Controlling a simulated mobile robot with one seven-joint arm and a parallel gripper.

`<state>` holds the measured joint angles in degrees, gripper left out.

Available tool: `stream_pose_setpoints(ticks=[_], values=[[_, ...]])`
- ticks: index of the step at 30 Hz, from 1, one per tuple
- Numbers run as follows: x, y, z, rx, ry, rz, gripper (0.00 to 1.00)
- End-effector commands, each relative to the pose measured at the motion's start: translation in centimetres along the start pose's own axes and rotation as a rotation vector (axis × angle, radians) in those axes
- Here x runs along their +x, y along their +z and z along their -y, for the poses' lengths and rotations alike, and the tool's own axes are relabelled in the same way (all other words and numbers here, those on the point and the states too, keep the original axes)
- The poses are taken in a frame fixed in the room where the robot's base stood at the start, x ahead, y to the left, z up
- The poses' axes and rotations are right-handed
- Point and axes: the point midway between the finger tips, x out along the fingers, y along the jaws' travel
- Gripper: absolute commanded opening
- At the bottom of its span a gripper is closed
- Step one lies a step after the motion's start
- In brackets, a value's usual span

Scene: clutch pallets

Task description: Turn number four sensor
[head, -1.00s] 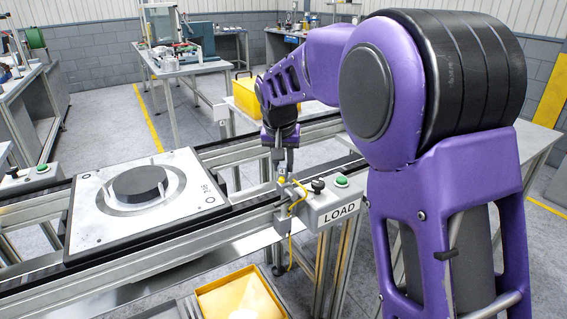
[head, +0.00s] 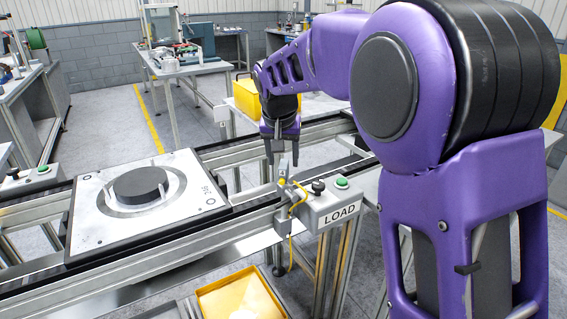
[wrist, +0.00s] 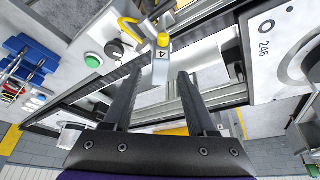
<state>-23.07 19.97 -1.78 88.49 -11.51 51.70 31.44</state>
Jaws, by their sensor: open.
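The number four sensor (wrist: 160,66) is a small grey block marked "4" with a yellow top, in the upper middle of the wrist view. It also shows in the head view (head: 283,170), on a bracket at the conveyor's front rail beside the LOAD box, with a yellow cable. My gripper (wrist: 156,80) is open and empty. Its fingertips are close to the sensor, which shows just beyond the gap between them. In the head view my gripper (head: 282,160) is directly above and behind the sensor. I cannot tell whether a finger touches it.
The LOAD box (head: 335,207) with a black knob and green button stands right of the sensor. A pallet (head: 100,215) with a black disc lies on the conveyor to the left. A yellow bin (head: 240,295) is below in front.

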Motion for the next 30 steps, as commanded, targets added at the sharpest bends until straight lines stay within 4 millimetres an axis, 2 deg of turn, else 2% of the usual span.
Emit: stream_pose_setpoints(ticks=[1,9,15,21,30], values=[[-1.5,-0.2,0.1,0.0,-0.003,-0.005,0.57],[-8.2,-0.2,0.1,-0.001,-0.003,-0.005,0.57],[-12.2,-0.1,0.1,-0.001,-0.003,-0.003,0.57],[-14.1,-0.1,0.1,0.0,-0.001,-0.002,0.57],[-14.4,0.0,0.0,0.0,-0.001,-0.001,0.57]])
